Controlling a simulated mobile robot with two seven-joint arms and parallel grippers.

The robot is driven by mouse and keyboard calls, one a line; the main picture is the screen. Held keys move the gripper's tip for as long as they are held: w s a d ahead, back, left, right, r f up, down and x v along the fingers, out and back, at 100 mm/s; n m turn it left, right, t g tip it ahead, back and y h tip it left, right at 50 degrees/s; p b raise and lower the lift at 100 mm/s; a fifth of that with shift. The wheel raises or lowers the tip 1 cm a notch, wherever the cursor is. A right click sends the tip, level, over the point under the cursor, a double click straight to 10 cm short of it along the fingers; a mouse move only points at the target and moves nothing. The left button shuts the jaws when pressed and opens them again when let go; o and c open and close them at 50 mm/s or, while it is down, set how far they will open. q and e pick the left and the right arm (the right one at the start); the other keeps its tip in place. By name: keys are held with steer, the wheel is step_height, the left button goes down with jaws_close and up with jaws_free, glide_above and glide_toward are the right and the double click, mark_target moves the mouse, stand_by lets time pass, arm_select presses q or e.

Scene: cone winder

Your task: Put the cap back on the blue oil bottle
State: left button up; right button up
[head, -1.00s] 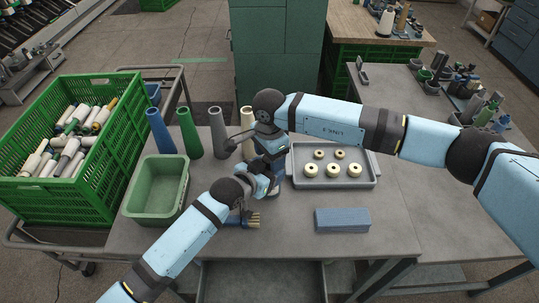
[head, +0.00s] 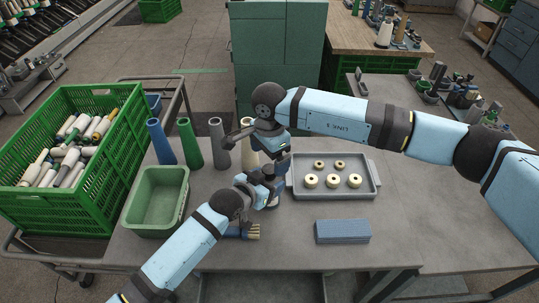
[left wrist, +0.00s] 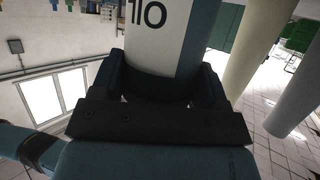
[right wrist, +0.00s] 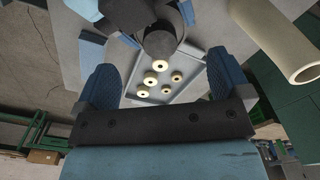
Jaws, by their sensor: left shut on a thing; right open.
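The blue oil bottle (left wrist: 186,45) fills the top of the left wrist view, with a white label bearing dark characters. My left gripper (left wrist: 160,82) is shut on its sides. In the head view my left gripper (head: 266,190) is low over the table's middle, partly hidden by my own arm. My right gripper (head: 277,168) is just above and behind it there. In the right wrist view my right gripper (right wrist: 165,72) is open, with nothing between its fingers. I cannot make out the cap; the bottle's top is hidden by my grippers.
A grey tray (head: 375,192) with several cream rings stands right of the grippers. A blue-grey block (head: 342,231) and a brush (head: 250,232) lie near the front. A green bin (head: 183,201) and several tall tubes (head: 191,144) stand left.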

step_height(320, 180, up, 12)
stand_by(0.6)
arm_select(q)
steer(key=o, duration=1.8)
steer(key=v, duration=1.4)
steer(key=shift+b, duration=0.35)
arm_select(e)
steer(key=shift+f, duration=0.4)
arm_select(q)
steer(key=shift+d+f, duration=0.1)
